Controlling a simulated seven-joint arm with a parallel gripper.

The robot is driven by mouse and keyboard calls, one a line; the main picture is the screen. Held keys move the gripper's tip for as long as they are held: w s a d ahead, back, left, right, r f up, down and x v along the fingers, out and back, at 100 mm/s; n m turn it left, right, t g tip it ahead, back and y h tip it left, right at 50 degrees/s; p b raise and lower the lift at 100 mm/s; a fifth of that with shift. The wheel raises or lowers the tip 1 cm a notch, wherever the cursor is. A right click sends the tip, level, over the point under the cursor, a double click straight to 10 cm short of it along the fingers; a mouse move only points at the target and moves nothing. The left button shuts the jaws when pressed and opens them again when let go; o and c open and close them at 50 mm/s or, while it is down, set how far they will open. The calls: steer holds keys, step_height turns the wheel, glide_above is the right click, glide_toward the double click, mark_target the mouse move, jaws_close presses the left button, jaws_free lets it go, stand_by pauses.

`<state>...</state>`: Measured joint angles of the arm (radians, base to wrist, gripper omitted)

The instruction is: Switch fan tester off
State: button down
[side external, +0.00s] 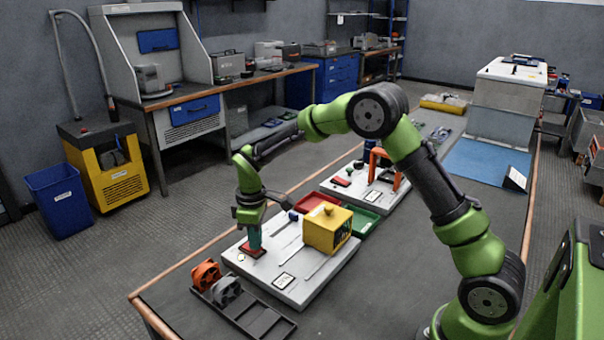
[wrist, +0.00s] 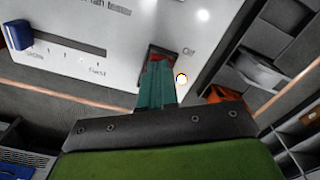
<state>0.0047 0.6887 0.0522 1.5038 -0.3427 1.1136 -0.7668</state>
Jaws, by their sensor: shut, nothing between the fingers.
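The fan tester (side external: 313,283) is a pale board on the bench with a yellow block (side external: 328,229) on top. Its red switch (side external: 252,251) sits near the board's left corner. My gripper (side external: 254,243) is shut and empty, pointing down with its teal fingertips at the switch; contact cannot be told. In the wrist view the shut fingers (wrist: 157,75) cover most of the red switch (wrist: 160,52). A small round lamp (wrist: 181,79) beside the switch looks bright whitish-yellow. Part of a printed label shows near it.
A blue slider knob (wrist: 18,34) is on the board. A black rack (side external: 243,308) with an orange fan (side external: 206,275) and a grey fan (side external: 226,290) lies in front. Red (side external: 318,201) and green (side external: 363,221) trays and a second board (side external: 366,195) stand behind.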

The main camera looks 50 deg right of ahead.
steer(key=shift+f, duration=0.5)
steer(key=shift+r, duration=3.55)
steer(key=shift+w, duration=0.1)
steer(key=s+a+r+m+t+y, duration=0.1)
steer(key=s+r+m+t, duration=0.2)
steer(key=s, duration=0.9)
steer(key=s+r+m+t+y, duration=0.1)
steer(key=s+r+m+t, duration=0.3)
steer(key=s+r+m, duration=0.3)
steer(key=s+r, duration=0.3)
steer(key=s, duration=0.3)
steer(key=shift+s+a+r, duration=0.15)
steer(key=shift+a+r, duration=0.05)
steer(key=shift+a, duration=0.2)
steer(key=shift+f, duration=0.1)
